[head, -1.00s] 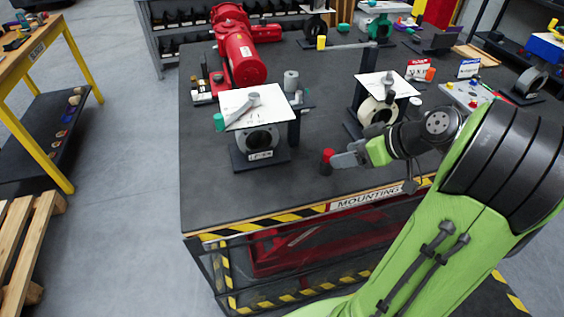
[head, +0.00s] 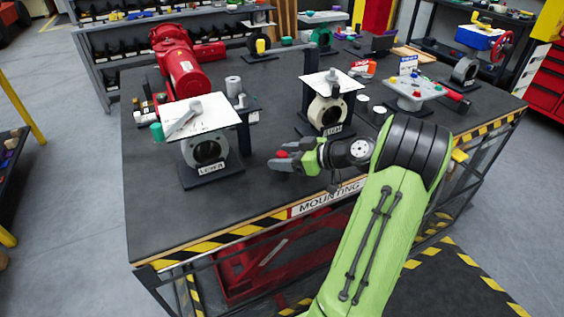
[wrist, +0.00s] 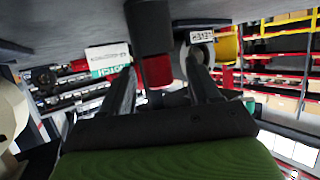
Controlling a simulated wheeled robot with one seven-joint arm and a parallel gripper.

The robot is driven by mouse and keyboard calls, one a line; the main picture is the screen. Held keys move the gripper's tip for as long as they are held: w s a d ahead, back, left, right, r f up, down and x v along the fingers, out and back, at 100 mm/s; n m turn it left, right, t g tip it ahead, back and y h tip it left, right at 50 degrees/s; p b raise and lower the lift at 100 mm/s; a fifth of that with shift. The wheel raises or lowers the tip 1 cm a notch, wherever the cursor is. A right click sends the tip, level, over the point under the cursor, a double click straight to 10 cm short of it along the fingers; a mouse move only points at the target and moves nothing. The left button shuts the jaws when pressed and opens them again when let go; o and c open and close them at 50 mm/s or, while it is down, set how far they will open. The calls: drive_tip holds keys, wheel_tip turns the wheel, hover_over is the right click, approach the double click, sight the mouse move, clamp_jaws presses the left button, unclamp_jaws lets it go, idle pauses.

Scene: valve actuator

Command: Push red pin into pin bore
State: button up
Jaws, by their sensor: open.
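The red pin (head: 282,153) has a red top on a dark body and stands upright on the bench near its front edge. In the wrist view the pin (wrist: 154,68) shows upside down between the two fingers. My gripper (head: 284,156) is open, low over the bench, with one finger on each side of the pin. I cannot tell whether either finger touches it. It also shows in the wrist view (wrist: 160,82). I cannot pick out the pin bore. The fingers hide the pin's lower part in the head view.
A valve labelled LEVER (head: 206,152) with a white top plate stands left of my gripper. A second plated valve (head: 328,110) stands close behind it. A red actuator (head: 180,65) lies at the back left. The front left of the dark bench (head: 165,225) is clear.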

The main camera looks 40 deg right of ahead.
drive_tip(key=x, duration=0.3)
drive_tip(key=shift+w, duration=0.1)
drive_tip(key=shift+d, duration=0.1)
drive_tip(key=shift+c, duration=0.4)
drive_tip(key=c, duration=1)
drive_tip(key=shift+r, duration=0.1)
drive_tip(key=shift+c, duration=0.2)
